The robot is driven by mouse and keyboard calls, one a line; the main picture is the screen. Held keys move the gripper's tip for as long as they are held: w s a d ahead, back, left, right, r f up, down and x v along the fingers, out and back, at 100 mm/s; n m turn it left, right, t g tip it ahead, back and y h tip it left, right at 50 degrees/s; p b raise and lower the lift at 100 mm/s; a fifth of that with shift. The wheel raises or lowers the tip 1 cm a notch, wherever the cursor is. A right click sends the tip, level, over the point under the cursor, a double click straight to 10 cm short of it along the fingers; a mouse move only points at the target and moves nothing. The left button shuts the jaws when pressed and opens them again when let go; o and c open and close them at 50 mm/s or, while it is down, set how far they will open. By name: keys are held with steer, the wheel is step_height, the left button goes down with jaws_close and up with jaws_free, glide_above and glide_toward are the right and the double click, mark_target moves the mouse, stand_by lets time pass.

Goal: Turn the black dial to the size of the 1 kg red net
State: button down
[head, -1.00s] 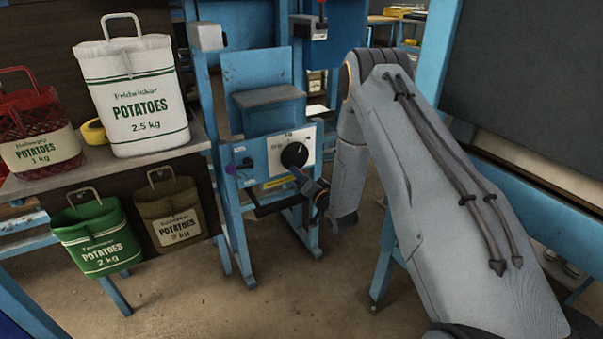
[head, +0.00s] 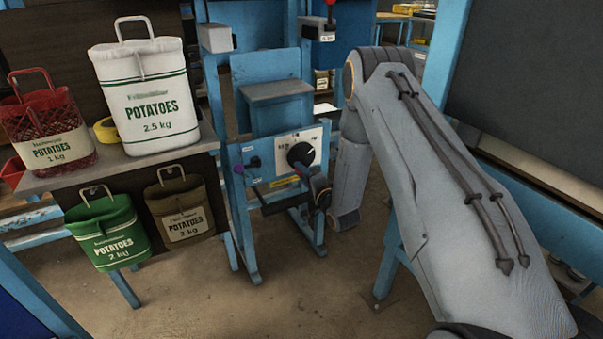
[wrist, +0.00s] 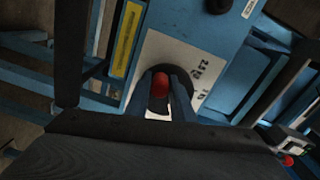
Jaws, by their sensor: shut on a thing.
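The black dial (head: 301,154) sits on a white marked plate (head: 318,138) on the blue machine. In the wrist view my gripper (wrist: 163,88) is shut on the dial (wrist: 207,91), its two fingers on either side of a red-tipped part (wrist: 160,82) in the dial's middle. In the head view my gripper (head: 313,179) reaches the dial from below right. The plate's numbers are too small or partly covered, so I cannot tell which mark the dial points to. The red net (head: 48,130), labelled 1 kg, stands upright on the shelf at the left.
A white 2.5 kg sack (head: 145,100) and a yellow roll (head: 106,130) are on the shelf (head: 125,166). A green sack (head: 106,233) and a brown sack (head: 180,209) hang below. The floor in front is clear.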

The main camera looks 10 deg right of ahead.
stand_by(0.3)
steer(key=c, duration=1.5)
jaws_free()
steer(key=shift+c, duration=0.2)
steer(key=v, duration=0.8)
